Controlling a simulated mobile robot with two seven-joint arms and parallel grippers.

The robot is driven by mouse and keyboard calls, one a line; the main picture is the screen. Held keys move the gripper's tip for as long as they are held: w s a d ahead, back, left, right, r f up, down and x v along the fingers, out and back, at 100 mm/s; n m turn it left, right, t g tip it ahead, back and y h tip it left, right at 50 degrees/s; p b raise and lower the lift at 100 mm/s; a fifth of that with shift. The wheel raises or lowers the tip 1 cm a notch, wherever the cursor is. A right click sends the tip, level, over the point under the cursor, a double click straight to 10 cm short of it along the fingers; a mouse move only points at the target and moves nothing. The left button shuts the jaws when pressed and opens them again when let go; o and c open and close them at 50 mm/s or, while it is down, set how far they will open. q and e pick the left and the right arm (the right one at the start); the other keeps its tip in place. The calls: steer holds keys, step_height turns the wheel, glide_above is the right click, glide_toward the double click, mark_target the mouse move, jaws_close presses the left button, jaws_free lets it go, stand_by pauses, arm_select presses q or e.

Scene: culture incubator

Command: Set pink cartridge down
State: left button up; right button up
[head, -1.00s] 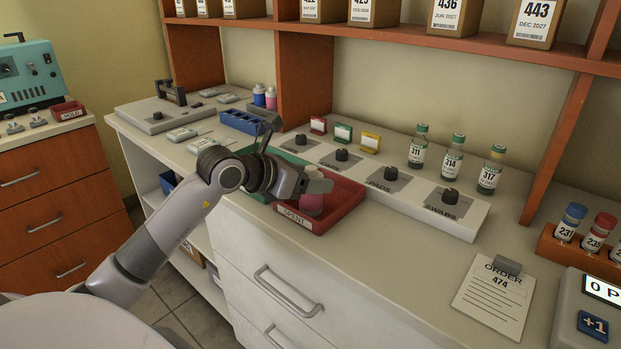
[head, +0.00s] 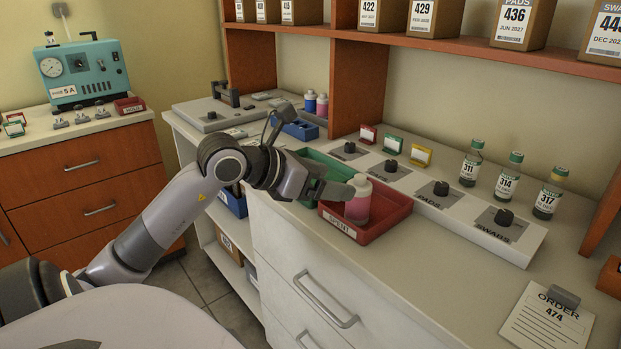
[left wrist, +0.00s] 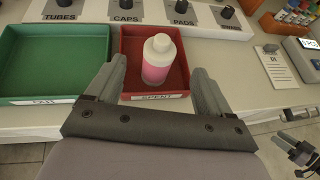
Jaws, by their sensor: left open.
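The pink cartridge (head: 358,199) is a bottle with a white cap and pink contents. In the left wrist view, the pink cartridge (left wrist: 158,62) shows between the spread fingers, with a gap on both sides. My left gripper (head: 338,190) is open around or just beside the cartridge, reaching in from the left over the tray edge. In the left wrist view, my left gripper (left wrist: 158,88) shows both fingers apart.
The green tray (left wrist: 50,98) sits directly left of the red tray. Behind them is a white panel with several dark knobs (head: 441,188). The counter (head: 455,262) in front of the panel is clear near an order sheet (head: 548,322).

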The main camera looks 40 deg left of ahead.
arm_select(q)
steer(key=shift+v, duration=1.95)
steer(key=shift+d, duration=0.15)
